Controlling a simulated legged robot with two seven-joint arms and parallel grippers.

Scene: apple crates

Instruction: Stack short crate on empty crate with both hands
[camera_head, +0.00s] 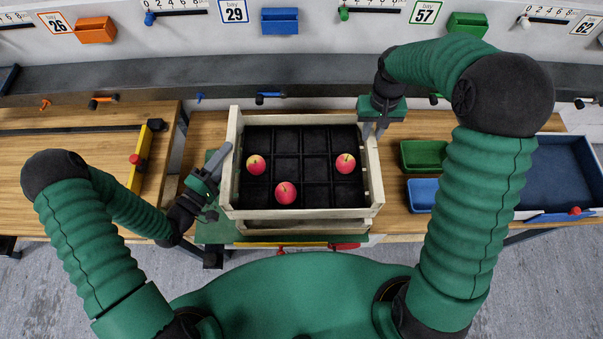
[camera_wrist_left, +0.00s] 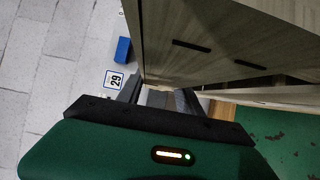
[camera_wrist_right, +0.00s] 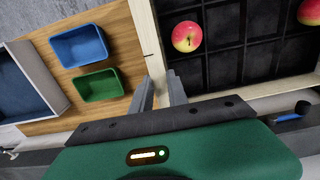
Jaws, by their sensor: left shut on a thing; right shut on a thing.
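The short crate (camera_head: 300,213) is pale wood with a black divided insert and holds three red-yellow apples. It is in front of me at the middle of the table. Part of another wooden crate (camera_head: 300,226) shows under its near side; its inside is hidden. I cannot tell whether the two touch. My left gripper (camera_head: 222,157) is shut on the short crate's left wall, and its fingers also show against wood in the left wrist view (camera_wrist_left: 160,98). My right gripper (camera_head: 375,129) is shut on the right wall near the far corner, also seen in the right wrist view (camera_wrist_right: 160,96).
A green bin (camera_head: 423,155) and a blue bin (camera_head: 422,194) stand close right of the crates. A large blue-lined tray (camera_head: 560,175) is farther right. A yellow tool (camera_head: 140,158) lies on the left table. A grey shelf edge (camera_head: 300,77) runs behind.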

